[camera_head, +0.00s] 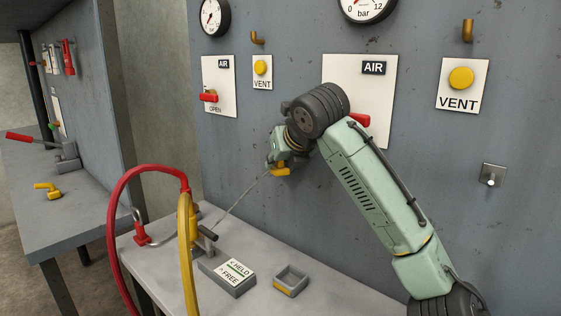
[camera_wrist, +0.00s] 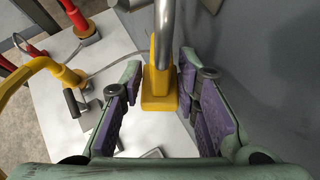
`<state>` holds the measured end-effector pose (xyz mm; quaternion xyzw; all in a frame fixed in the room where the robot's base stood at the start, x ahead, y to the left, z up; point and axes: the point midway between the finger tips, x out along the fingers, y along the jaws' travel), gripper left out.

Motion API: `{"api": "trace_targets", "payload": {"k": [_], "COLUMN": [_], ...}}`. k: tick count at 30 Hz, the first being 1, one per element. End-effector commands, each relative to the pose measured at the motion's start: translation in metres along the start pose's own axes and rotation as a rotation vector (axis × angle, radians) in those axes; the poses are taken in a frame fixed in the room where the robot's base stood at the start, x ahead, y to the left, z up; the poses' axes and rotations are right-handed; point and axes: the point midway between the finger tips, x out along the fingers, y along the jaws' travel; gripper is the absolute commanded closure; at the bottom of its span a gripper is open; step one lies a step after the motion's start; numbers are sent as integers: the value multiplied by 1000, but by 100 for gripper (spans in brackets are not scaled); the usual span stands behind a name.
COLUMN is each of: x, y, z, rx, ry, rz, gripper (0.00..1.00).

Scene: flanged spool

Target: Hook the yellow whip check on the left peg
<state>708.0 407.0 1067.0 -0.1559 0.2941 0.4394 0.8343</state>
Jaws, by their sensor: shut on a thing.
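The yellow whip check's yellow grip (camera_head: 281,170) is in my gripper (camera_head: 277,162), held above the bench and in front of the grey wall panel. In the wrist view my gripper (camera_wrist: 161,72) has its purple pads on both sides of the yellow grip (camera_wrist: 158,88), and a metal bar (camera_wrist: 165,30) stands out from it toward the top of the picture. A thin steel cable (camera_head: 240,200) runs down left from the grip toward the yellow hose (camera_head: 186,245). A plate with a pale-tipped peg (camera_head: 490,180) is on the wall at the right. I cannot make out the left peg.
A red hose (camera_head: 117,215) loops at the left. The bench (camera_head: 235,300) bears a block labelled HELD and FREE (camera_head: 228,275) and a small open tray (camera_head: 291,280). AIR and VENT plates with red and yellow controls are on the wall, and brass elbows (camera_head: 467,32) stick out above.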

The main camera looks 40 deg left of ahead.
Motion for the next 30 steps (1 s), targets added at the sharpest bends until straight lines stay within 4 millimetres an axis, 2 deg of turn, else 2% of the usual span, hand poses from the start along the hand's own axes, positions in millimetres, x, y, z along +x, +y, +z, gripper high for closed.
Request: {"api": "trace_targets", "payload": {"k": [2, 3, 12, 23, 26, 30], "x": [0, 0, 0, -2, -10, -34], "y": [0, 0, 0, -1, -1, -1], "z": [0, 0, 0, 0, 1, 1], "rx": [0, 0, 1, 2, 1, 0], "ry": [-1, -1, -1, -1, -2, -4], "rz": [0, 0, -1, -2, -2, -3], "gripper": [100, 68, 48, 47, 47, 47]}}
